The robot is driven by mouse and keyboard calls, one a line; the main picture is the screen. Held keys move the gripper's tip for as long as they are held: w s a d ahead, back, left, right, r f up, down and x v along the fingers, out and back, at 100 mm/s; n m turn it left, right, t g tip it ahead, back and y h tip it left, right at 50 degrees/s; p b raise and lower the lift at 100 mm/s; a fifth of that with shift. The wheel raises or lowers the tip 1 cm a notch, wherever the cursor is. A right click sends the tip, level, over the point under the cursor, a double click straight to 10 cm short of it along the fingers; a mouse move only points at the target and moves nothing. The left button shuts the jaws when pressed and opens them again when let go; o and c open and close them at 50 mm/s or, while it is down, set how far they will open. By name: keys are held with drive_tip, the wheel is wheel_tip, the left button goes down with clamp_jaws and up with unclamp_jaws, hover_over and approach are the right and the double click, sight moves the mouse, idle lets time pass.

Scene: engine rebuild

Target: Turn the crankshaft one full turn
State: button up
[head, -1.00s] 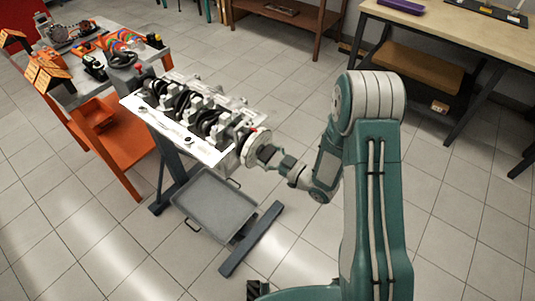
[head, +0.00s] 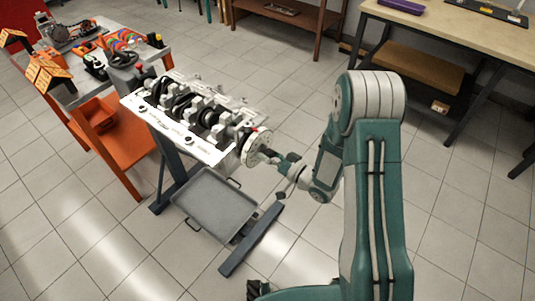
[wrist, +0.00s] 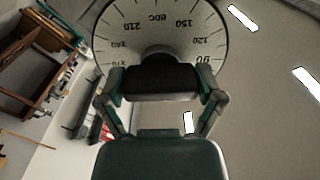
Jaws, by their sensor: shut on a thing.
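The crankshaft (head: 207,117) lies with its dark throws in the open, pale engine block (head: 205,149) on a stand. A round, pale degree wheel (head: 256,146) is on its near right end, and its printed numbers fill the top of the wrist view (wrist: 130,32). My gripper (head: 271,158) is in front of this wheel, with the arm reaching in from the right. In the wrist view its two fingers are shut on a black handle (wrist: 160,82) that lies across between them, in front of the wheel. How the handle joins the wheel is hidden.
A grey drip tray (head: 215,204) sits low under the block, above the stand's dark foot (head: 252,238). An orange cart (head: 124,160) with tools stands close on the left. A wooden workbench (head: 450,28) is at the back right. The tiled floor around the stand is mostly clear.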

drive_tip(key=shift+w+m, duration=0.1)
drive_tip(key=shift+m, duration=0.6)
drive_tip(key=shift+d, duration=0.1)
drive_tip(key=o, duration=0.9)
drive_tip(key=shift+c, duration=0.2)
drive_tip(key=v, duration=1.2)
